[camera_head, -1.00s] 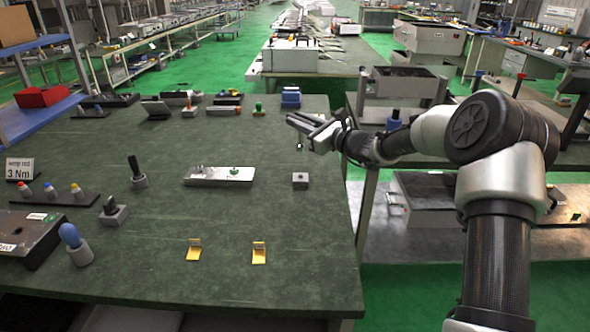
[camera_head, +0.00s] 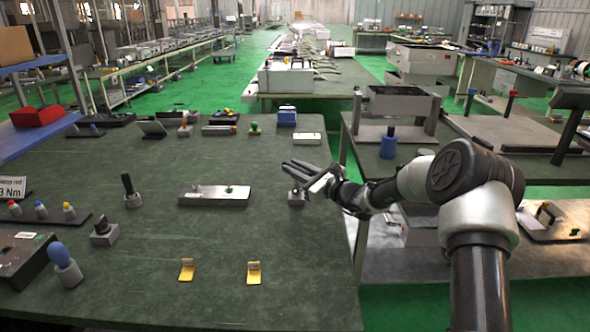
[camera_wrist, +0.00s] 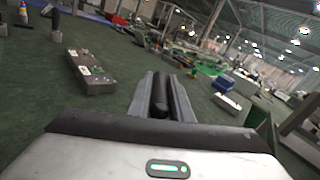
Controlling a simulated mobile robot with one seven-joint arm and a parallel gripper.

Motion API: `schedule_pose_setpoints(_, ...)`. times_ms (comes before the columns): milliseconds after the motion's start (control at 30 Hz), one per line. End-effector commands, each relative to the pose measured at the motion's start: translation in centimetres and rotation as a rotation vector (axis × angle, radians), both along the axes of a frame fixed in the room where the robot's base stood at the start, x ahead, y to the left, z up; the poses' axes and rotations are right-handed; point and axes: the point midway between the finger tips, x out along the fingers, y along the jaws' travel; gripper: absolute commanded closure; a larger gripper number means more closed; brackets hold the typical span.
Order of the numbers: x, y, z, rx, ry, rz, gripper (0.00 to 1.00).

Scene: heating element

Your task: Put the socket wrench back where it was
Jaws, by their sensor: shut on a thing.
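My gripper (camera_head: 299,168) is at the right part of the green table, just above a small grey block holder (camera_head: 296,199). In the wrist view my gripper (camera_wrist: 161,78) is closed around a dark cylindrical handle (camera_wrist: 160,100), which I take to be the socket wrench. The wrench's lower end is hidden in the head view, so I cannot tell whether it is in the holder or just above it.
A black-handled tool (camera_head: 128,188) and a blue-handled tool (camera_head: 63,264) stand in grey holders on the left. Two yellow brackets (camera_head: 187,269) (camera_head: 254,272) lie in front. Small items line the table's back. The surface around the grey holder is mostly clear.

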Motion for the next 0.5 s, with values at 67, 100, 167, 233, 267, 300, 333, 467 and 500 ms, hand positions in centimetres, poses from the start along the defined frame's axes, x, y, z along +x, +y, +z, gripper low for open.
schedule_pose_setpoints(67, 0.0, -0.01, -0.43, 0.0, 0.0, 0.0, 1.0)
schedule_pose_setpoints(100, 0.0, -0.03, -0.3, -0.001, 0.001, 0.0, 0.76)
schedule_pose_setpoints(167, -0.01, -0.02, -0.3, -0.001, 0.001, 0.0, 0.66)
schedule_pose_setpoints(233, -0.01, -0.02, -0.3, -0.001, 0.001, 0.0, 0.62)
schedule_pose_setpoints(267, -0.01, -0.02, -0.3, -0.001, 0.001, 0.0, 0.62)
schedule_pose_setpoints(300, -0.01, -0.02, -0.29, -0.001, 0.001, 0.0, 0.62)
schedule_pose_setpoints(333, -0.01, -0.02, -0.29, -0.001, 0.001, 0.0, 0.62)
schedule_pose_setpoints(467, -0.01, -0.02, -0.22, -0.001, 0.001, 0.0, 0.62)
schedule_pose_setpoints(500, -0.01, -0.02, -0.05, -0.001, 0.001, 0.0, 0.62)
